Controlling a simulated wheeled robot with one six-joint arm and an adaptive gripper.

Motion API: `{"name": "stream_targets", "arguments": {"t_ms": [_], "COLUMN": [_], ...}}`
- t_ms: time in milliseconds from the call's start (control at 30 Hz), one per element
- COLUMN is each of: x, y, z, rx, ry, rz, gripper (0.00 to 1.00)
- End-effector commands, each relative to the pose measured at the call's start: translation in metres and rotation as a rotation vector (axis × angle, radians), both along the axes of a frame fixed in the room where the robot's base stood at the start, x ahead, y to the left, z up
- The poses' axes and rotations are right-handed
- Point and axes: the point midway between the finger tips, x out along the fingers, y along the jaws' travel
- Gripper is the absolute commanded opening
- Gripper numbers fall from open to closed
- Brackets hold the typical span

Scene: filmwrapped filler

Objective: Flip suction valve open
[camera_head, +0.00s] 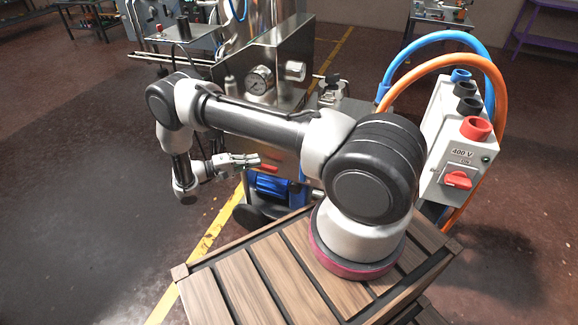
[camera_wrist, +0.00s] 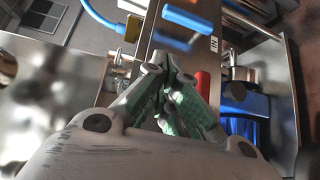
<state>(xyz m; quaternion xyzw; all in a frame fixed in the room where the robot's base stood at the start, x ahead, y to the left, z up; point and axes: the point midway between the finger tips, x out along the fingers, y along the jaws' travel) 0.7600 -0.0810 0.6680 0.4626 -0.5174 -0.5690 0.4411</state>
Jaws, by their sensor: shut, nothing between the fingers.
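My gripper (camera_head: 257,160) is shut and empty in front of the steel machine (camera_head: 285,60). Its closed fingers also show in the wrist view (camera_wrist: 168,78). A red lever (camera_head: 269,167) is just beyond the fingertips in the head view. In the wrist view a red handle (camera_wrist: 203,84) stands just right of the fingers, apart from them as far as I can see. A blue handle (camera_wrist: 188,19) lies farther up the steel panel in that view. I cannot tell which of these is the suction valve. The valve bodies are mostly hidden.
A 400 V box (camera_head: 455,150) with blue and orange cables stands right. The slatted wooden platform (camera_head: 238,283) carries my arm. Floor at left is clear.

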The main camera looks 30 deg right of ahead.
Motion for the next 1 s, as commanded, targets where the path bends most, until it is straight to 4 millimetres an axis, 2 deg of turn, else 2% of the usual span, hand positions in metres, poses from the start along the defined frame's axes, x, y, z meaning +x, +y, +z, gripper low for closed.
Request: {"name": "stream_targets", "arguments": {"t_ms": [33, 100, 200, 667, 867, 1000], "x": [-0.004, -0.007, -0.01, -0.011, -0.015, -0.018], "y": [0.001, 0.001, 0.001, -0.002, -0.027, -0.057], "z": [-0.013, -0.025, -0.034, -0.037, -0.037, -0.037], "rx": [-0.022, -0.048, -0.069, -0.076, -0.075, -0.075], "ry": [-0.003, -0.013, -0.023, -0.025, -0.023, -0.023], "rz": [0.017, 0.038, 0.054, 0.06, 0.057, 0.056], "gripper": [0.0, 0.0, 0.0, 0.0, 0.0, 0.0]}}
